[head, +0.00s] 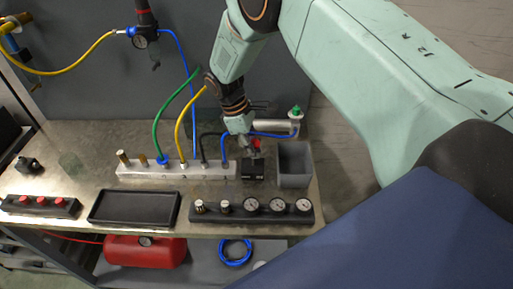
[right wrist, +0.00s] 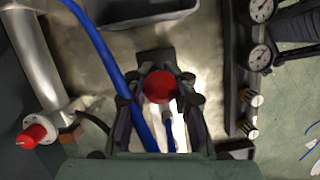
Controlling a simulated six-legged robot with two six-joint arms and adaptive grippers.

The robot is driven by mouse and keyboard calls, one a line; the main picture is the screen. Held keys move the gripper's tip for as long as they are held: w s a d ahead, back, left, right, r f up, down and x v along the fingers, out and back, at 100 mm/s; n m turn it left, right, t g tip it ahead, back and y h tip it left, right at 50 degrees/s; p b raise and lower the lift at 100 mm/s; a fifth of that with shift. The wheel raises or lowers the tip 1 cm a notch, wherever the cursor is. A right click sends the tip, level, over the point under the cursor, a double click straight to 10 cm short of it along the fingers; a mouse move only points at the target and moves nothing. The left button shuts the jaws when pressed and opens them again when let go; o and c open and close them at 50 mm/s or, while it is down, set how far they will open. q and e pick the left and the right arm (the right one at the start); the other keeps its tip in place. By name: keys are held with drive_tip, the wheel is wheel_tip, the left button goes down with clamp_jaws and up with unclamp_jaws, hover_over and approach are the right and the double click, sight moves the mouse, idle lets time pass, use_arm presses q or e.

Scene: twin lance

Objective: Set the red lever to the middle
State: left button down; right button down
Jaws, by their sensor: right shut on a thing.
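The red lever shows as a small red knob (head: 257,143) above a black base (head: 252,171) on the bench. In the right wrist view the red knob (right wrist: 160,87) is round and sits between my fingertips. My right gripper (head: 254,150) reaches down from above and is shut on the knob; its fingers also show in the right wrist view (right wrist: 160,95). The lever's shaft is mostly hidden by the fingers, and I cannot tell its exact angle. My left gripper is not in view.
A grey open bin (head: 295,164) stands just right of the lever. A silver manifold (head: 178,170) with coloured hoses is to its left. A row of gauges (head: 250,212) lies in front, beside a black tray (head: 134,207). A silver cylinder (head: 272,126) is behind.

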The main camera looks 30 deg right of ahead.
drive_tip(key=shift+w+a+r, duration=0.15)
drive_tip(key=shift+w+a, duration=0.1)
drive_tip(key=shift+w, duration=0.1)
drive_tip(key=c, duration=1.6)
unclamp_jaws()
drive_tip(key=o, duration=0.5)
drive_tip(key=shift+s, duration=0.2)
drive_tip(key=v, duration=1.2)
drive_tip(key=shift+d, duration=0.1)
drive_tip(key=shift+s, duration=0.1)
